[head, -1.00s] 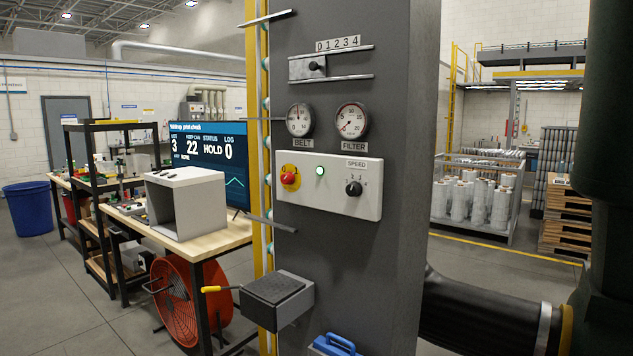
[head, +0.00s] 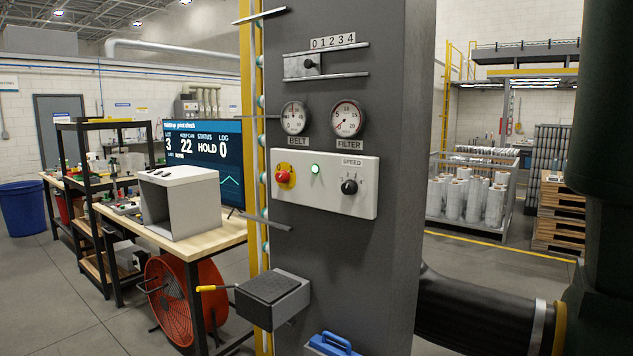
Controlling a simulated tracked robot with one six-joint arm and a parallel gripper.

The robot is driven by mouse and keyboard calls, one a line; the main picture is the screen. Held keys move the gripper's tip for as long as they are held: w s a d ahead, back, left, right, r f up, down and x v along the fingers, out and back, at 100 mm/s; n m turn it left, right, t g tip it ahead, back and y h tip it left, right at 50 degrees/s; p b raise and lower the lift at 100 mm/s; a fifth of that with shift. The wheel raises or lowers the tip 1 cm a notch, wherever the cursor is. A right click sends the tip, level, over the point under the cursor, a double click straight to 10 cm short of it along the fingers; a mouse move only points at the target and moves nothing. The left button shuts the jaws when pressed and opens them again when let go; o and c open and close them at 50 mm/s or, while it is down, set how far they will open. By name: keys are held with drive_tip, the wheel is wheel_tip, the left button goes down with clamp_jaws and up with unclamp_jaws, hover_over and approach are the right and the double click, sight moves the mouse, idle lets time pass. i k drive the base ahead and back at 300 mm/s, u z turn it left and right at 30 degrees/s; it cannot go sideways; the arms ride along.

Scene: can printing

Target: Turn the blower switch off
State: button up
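No switch labelled blower can be made out. A white control panel (head: 325,206) on the dark grey column has a red knob on a yellow plate (head: 285,176), a lit green lamp (head: 315,169) and a black knob (head: 349,187) under the label SPEED. Lower on the column is a grey box with a dark top (head: 272,292), with a yellow-tipped lever (head: 212,288) sticking out to the left. A red round fan (head: 178,300) stands on the floor under the workbench. My gripper is not in view.
The column (head: 385,110) carries BELT (head: 293,118) and FILTER (head: 347,118) gauges. A blue handle (head: 332,344) is at its foot. A black hose (head: 465,307) runs right to a dark green body (head: 590,250). A workbench (head: 215,238) stands left; open floor (head: 45,285) lies beyond.

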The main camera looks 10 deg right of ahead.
sight(283, 176)
drive_tip(key=z, duration=0.2)
drive_tip(key=k, duration=0.65)
drive_tip(key=z, duration=0.65)
drive_tip(key=k, duration=0.7)
drive_tip(key=u, duration=0.05)
drive_tip(key=i, duration=0.9)
drive_tip(key=u, duration=0.55)
drive_tip(key=i, duration=0.9)
drive_tip(key=u, duration=0.75)
drive_tip(key=i, duration=0.65)
drive_tip(key=u, duration=0.8)
drive_tip(key=i, duration=0.5)
drive_tip(key=u, duration=0.35)
